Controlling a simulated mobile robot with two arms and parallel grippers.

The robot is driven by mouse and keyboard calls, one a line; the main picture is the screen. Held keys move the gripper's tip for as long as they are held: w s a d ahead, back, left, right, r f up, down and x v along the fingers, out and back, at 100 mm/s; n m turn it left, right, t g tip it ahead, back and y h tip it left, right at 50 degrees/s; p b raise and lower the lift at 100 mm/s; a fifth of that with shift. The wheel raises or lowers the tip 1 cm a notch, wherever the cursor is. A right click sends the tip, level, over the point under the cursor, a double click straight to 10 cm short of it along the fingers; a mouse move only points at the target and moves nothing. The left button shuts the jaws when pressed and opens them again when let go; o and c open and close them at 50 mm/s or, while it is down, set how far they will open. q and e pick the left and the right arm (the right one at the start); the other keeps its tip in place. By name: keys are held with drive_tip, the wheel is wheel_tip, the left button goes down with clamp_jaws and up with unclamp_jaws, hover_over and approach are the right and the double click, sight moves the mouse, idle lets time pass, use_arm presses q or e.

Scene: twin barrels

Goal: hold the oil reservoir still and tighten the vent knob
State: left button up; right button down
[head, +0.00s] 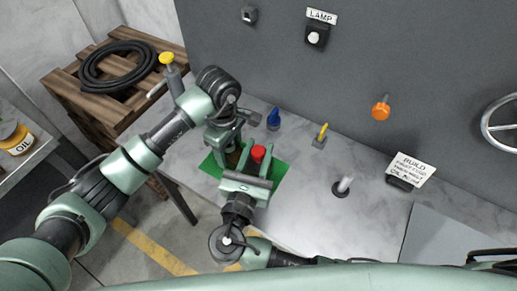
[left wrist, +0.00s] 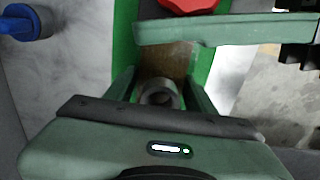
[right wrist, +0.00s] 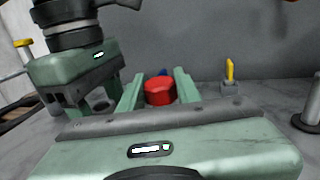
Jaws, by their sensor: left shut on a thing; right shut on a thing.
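The red vent knob (head: 258,152) sits between the fingers of my right gripper (head: 256,164). My left gripper (left wrist: 159,90) is shut on a round metal neck (left wrist: 158,97) at the reservoir's end. In the right wrist view my left gripper (right wrist: 85,105) is left of the knob.
A blue-topped fitting (head: 273,119), a yellow lever (head: 322,132) and a metal post (head: 345,185) stand on the bench. An orange knob (head: 381,108) and a handwheel (head: 499,124) are on the grey wall. A wooden crate (head: 70,93) with a coiled hose is at left.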

use_arm(q)
drive_tip(key=shift+d, duration=0.1)
use_arm(e)
drive_tip(key=shift+r, duration=0.1)
drive_tip(key=c, duration=1)
unclamp_jaws()
drive_tip(key=v, duration=1.2)
drive_tip(key=shift+a, duration=0.1)
use_arm(q)
drive_tip(key=o, duration=1.7)
drive_tip(key=shift+r, duration=0.1)
